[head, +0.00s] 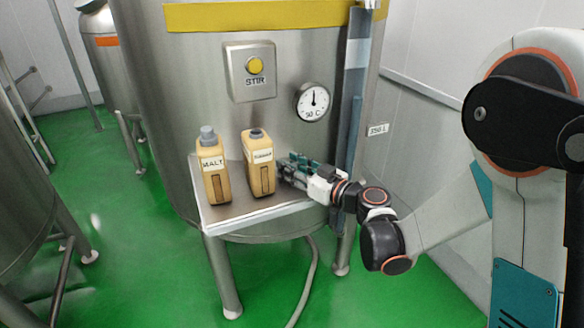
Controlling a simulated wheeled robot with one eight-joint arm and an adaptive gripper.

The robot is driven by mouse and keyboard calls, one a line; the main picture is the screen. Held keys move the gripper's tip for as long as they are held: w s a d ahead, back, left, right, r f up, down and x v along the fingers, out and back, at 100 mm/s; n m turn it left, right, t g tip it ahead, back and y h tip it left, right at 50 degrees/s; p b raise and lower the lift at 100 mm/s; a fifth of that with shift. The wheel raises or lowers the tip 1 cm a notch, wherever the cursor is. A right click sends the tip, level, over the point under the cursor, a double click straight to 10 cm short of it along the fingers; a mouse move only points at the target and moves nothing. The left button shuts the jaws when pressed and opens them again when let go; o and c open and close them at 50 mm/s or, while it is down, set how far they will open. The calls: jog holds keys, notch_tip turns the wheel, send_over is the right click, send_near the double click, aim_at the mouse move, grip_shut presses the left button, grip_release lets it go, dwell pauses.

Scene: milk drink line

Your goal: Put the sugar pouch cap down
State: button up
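A tan jug-shaped pouch (258,168) stands upright on the steel shelf (275,207); its label is too small to read surely. Its top shows a dark opening or neck, without the raised grey cap seen on its neighbour. A similar pouch labelled MALT (213,177) stands to its left with a grey cap (208,133) on. My gripper (287,168) is low over the shelf, just right of the unlabelled-looking pouch, pointing left. Its fingers are small and partly overlapping, so their opening is unclear. I cannot make out a loose cap in or near them.
The shelf is fixed to a large steel tank (185,95) with a STIR button box (250,72) and a dial gauge (312,101). A vertical sight tube (352,100) runs behind my wrist. The shelf's front strip is clear.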

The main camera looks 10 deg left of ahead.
jog(key=shift+o, duration=1.3)
jog(key=shift+r, duration=0.25)
jog(key=p+v, duration=0.2)
jog(key=v, duration=1)
jog(key=shift+f+p, duration=0.15)
jog(key=shift+p, duration=0.2)
